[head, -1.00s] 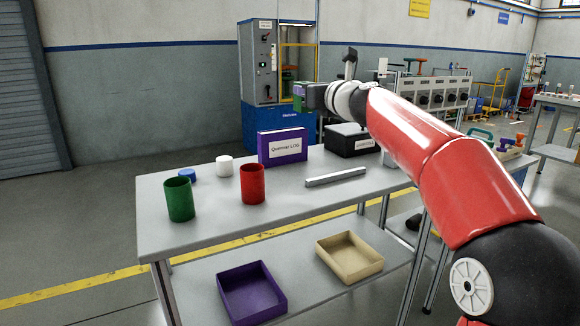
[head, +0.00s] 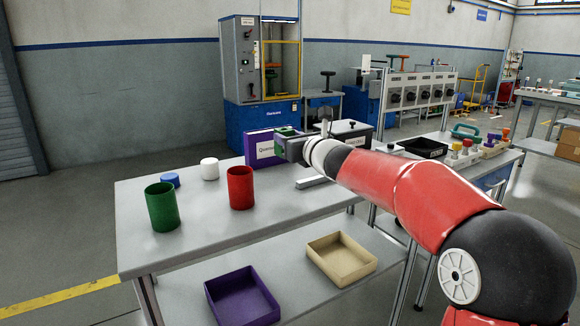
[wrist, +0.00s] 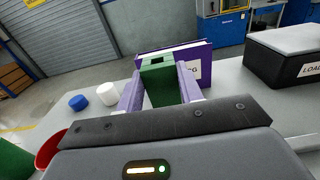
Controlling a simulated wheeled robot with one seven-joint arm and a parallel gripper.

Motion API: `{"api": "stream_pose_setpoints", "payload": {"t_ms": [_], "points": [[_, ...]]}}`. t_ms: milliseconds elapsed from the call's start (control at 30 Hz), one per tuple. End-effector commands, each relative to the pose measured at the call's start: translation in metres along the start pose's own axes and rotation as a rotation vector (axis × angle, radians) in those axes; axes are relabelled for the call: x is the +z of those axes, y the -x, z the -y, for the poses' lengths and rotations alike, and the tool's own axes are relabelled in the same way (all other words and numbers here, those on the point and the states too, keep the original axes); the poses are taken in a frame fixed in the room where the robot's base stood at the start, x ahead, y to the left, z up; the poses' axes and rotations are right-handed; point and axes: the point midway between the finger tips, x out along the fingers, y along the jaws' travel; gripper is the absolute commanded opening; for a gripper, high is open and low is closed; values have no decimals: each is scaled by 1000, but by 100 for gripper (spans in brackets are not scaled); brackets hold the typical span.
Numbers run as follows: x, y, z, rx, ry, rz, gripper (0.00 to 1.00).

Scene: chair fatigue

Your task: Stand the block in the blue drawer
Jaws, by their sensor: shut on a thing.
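My gripper (wrist: 160,88) is shut on a green block (wrist: 158,78), which has a dark slot in its top and stands upright between the pale purple fingers. In the head view, my gripper (head: 286,148) is above the back of the grey table, in front of the purple log book, and the green block (head: 287,131) shows only partly. A blue panel (head: 496,178), perhaps a drawer front, shows under the right-hand bench. I cannot tell whether it is the blue drawer or whether it is open.
The table (head: 210,222) bears a green cup (head: 162,208), a red cup (head: 240,188), a white cylinder (head: 209,169), a blue cap (head: 170,181) and a purple log book (head: 258,147). A black box (wrist: 292,58) stands right of the book. Purple and beige trays lie on the lower shelf.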

Motion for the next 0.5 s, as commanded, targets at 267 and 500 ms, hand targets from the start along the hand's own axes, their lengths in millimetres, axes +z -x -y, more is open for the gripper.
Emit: {"api": "stream_pose_setpoints", "payload": {"t_ms": [267, 500], "points": [[-32, 0, 0, 0, 0, 3, 0], [-66, 0, 0, 1, 0, 3, 0]]}}
